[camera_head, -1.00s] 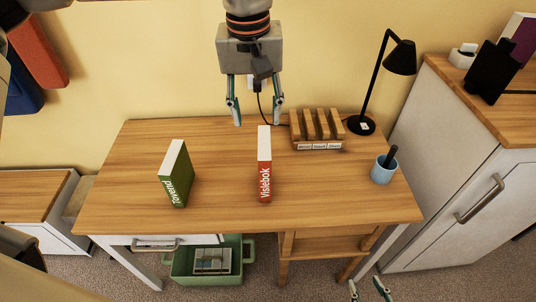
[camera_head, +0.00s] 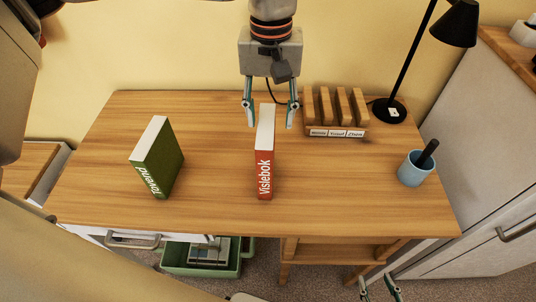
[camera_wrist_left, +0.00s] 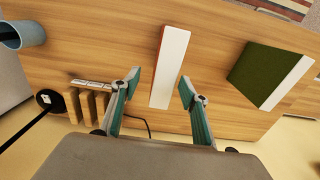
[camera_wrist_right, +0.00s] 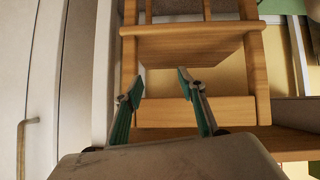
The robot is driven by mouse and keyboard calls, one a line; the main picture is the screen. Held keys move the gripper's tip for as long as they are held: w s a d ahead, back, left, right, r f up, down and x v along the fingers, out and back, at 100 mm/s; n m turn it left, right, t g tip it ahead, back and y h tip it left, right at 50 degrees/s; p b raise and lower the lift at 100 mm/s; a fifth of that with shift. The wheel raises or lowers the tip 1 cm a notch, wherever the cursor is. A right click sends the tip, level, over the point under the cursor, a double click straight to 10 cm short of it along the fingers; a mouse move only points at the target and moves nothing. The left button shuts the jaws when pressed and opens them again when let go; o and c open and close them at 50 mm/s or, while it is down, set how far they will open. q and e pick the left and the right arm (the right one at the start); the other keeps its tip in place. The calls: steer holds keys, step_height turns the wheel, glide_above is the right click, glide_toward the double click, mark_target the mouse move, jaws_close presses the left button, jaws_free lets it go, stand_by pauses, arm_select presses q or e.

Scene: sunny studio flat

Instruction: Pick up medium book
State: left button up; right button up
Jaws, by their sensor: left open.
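Two books stand upright on the wooden desk (camera_head: 215,215): a red one marked "Vislebok" (camera_head: 265,178) and a thicker green one (camera_head: 163,165) to its left. I cannot tell for sure which is the medium one. My left gripper (camera_head: 270,117) is open, its fingers either side of the red book's far end in the head view. In the left wrist view the red book's white page edge (camera_wrist_left: 170,65) lies between and just beyond the fingertips (camera_wrist_left: 158,88); no contact shows. The green book (camera_wrist_left: 265,75) is to the right there. My right gripper (camera_wrist_right: 157,88) is open and empty, low near the desk's front right.
A wooden slotted rack (camera_head: 336,132) with labels, a black lamp (camera_head: 390,111) and a blue cup (camera_head: 411,172) with a dark item stand on the desk's right. A green crate (camera_head: 175,262) sits under the desk. A white cabinet (camera_head: 470,180) stands right. Desk between the books is clear.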

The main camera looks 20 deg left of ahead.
arm_select(q)
step_height(320, 180, down, 3)
steer(key=shift+s+a+r, duration=0.1)
steer(key=shift+r, duration=0.1)
steer(key=f, duration=0.5)
steer(key=shift+s+a+b, duration=0.2)
steer(key=shift+s+b, duration=0.2)
steer(key=shift+r, duration=0.1)
jaws_close()
